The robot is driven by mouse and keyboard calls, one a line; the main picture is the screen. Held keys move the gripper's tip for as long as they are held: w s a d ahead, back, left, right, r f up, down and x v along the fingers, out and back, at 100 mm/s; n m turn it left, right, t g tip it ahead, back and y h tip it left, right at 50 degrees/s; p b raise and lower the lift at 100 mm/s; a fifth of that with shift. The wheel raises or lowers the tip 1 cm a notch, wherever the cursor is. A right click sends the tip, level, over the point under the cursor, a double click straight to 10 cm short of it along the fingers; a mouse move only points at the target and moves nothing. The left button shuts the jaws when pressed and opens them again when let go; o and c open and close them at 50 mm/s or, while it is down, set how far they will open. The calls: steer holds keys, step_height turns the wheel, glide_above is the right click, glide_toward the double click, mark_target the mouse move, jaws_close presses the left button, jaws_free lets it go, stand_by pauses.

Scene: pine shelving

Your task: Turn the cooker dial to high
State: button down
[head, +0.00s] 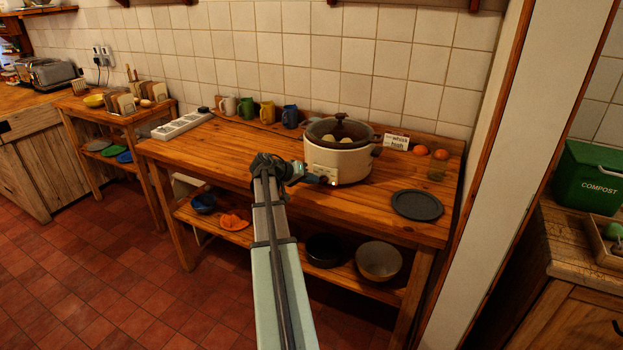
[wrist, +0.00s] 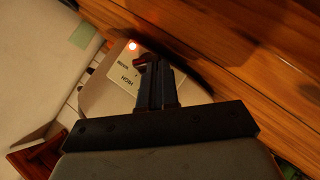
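The cooker (head: 322,158) is a cream pot with a dark-rimmed glass lid and pale food inside, standing on the wooden table. My gripper (head: 326,181) reaches its front control panel low down. In the wrist view, the panel (wrist: 115,88) shows a lit red lamp (wrist: 132,45) and a printed HIGH label. My gripper's fingers (wrist: 148,66) are close together, with their tips at the panel beside the lamp. The dial is hidden at or behind the fingertips. I cannot tell where it points or whether it is between the fingers.
A small card (head: 397,141) with writing stands behind the cooker. Several mugs (head: 267,111) line the back, left of it. A dark round plate (head: 417,205) lies to the right. Bowls (head: 379,262) stand on the lower shelf. The tabletop left of the cooker is mostly clear.

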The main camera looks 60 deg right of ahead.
steer(key=shift+s+d+f+n+g+h, duration=0.1)
steer(key=shift+f+n+g+h, duration=0.1)
steer(key=shift+f+n+g, duration=0.45)
steer(key=shift+s+f+n+g+h, duration=0.15)
steer(key=shift+n+g+h, duration=0.1)
steer(key=shift+g, duration=0.7)
steer(key=shift+w, duration=0.1)
steer(key=shift+w, duration=0.1)
